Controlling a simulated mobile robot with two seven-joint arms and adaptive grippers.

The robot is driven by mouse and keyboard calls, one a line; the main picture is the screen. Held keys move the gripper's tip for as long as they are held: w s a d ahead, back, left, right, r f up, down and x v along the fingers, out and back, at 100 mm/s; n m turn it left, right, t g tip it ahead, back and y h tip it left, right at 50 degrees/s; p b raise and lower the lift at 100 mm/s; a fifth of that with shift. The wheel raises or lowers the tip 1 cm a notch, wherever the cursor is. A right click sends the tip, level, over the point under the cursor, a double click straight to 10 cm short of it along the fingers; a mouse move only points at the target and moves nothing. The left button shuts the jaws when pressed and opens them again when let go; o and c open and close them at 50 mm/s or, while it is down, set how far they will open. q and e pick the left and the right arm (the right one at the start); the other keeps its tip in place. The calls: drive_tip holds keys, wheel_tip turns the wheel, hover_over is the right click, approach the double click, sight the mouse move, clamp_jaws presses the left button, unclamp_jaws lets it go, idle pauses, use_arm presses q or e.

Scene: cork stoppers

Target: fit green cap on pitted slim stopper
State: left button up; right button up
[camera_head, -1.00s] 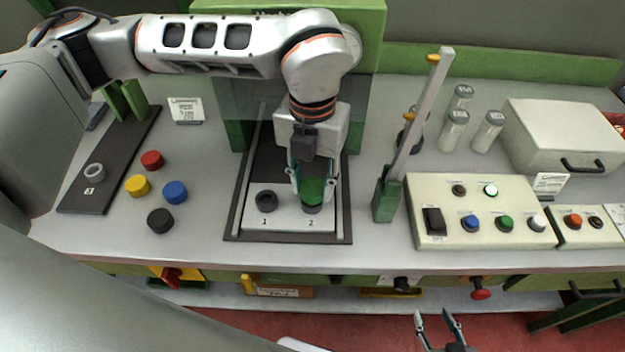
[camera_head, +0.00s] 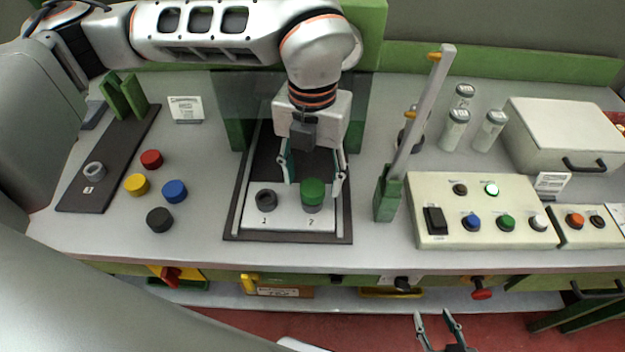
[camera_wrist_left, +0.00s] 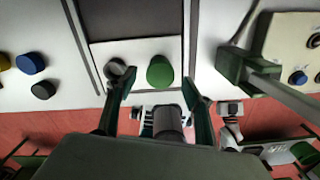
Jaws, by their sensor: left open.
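The green cap (camera_head: 313,190) sits on top of a grey stopper (camera_head: 312,208) at position 2 of the white plate (camera_head: 290,223). Whether it is fully seated I cannot tell. The cap also shows from above in the left wrist view (camera_wrist_left: 160,72), hiding the stopper there. My left gripper (camera_head: 314,188) is open, its fingers apart on either side of and above the cap. Another dark grey stopper (camera_head: 266,200) stands uncapped at position 1. My right gripper (camera_head: 438,318) is open and empty, low in front of the bench.
Red (camera_head: 152,160), yellow (camera_head: 137,185), blue (camera_head: 175,191) and black (camera_head: 160,220) caps lie left of the plate. A grey ring-like piece (camera_head: 94,171) stands on the dark left board. A slanted post (camera_head: 420,135) and a button panel (camera_head: 480,210) stand to the right.

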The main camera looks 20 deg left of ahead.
sight(312, 188)
use_arm(q)
wheel_tip(312, 188, up, 10)
idle(0.4)
drive_tip(key=shift+s+f, duration=0.1)
